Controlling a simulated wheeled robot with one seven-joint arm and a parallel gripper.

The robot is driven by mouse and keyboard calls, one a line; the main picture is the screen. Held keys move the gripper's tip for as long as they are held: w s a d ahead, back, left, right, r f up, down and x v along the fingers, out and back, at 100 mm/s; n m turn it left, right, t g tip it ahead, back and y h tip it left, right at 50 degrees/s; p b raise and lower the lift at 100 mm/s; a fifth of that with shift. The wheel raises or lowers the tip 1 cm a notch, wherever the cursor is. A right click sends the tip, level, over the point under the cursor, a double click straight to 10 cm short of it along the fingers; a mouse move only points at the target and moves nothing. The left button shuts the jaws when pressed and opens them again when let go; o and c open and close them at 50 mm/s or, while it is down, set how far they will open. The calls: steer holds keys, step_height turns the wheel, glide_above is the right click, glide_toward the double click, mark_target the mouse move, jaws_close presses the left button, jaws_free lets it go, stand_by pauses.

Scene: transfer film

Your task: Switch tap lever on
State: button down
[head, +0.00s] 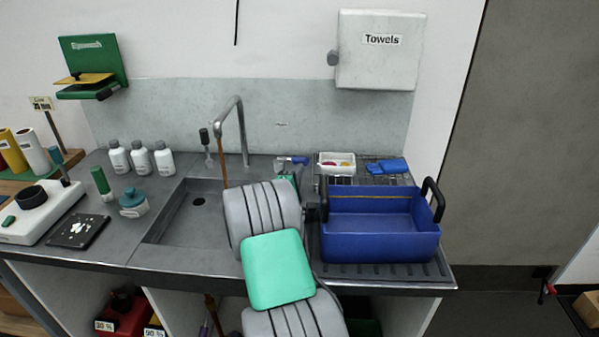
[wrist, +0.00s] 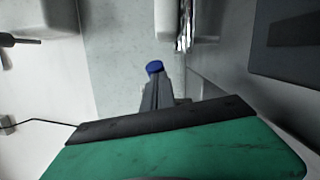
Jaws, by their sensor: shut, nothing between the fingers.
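A chrome gooseneck tap (head: 240,130) stands behind the sink (head: 190,215) in the head view. A small black-handled upright piece (head: 204,137) stands left of it and looks like the tap lever. My gripper (head: 292,161) is over the back of the counter, to the right of the tap and apart from it. In the wrist view, my gripper (wrist: 155,70) shows narrow grey fingers with a blue tip, shut and empty. I cannot identify the tap or its lever for certain in the wrist view.
A blue tub (head: 380,235) stands right of my arm. Behind it are a white tray (head: 337,160) and a wire rack (head: 385,180). White bottles (head: 140,158) stand left of the sink. A towel dispenser (head: 378,65) hangs on the wall. The back counter near the tap looks fairly clear.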

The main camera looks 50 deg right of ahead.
steer(key=b+v, duration=0.1)
steer(key=v, duration=0.6)
steer(key=shift+s+a+b, duration=0.15)
steer(key=shift+a+b, duration=0.15)
steer(key=shift+a, duration=0.05)
steer(key=a+m+g+y+p, duration=0.25)
steer(key=a+m+y, duration=0.65)
steer(key=a, duration=1.1)
steer(key=s+a+n+g+y, duration=0.1)
steer(key=s+a+y, duration=0.3)
steer(key=a, duration=0.7)
steer(key=s+a+n+g+y+p, duration=0.1)
steer(key=s+a+y, duration=0.2)
steer(key=s+a, duration=0.6)
steer(key=a, duration=0.2)
steer(key=shift+s+a+r+y+p, duration=0.2)
steer(key=shift+a+r+y+p, duration=0.1)
steer(key=shift+a+y, duration=0.1)
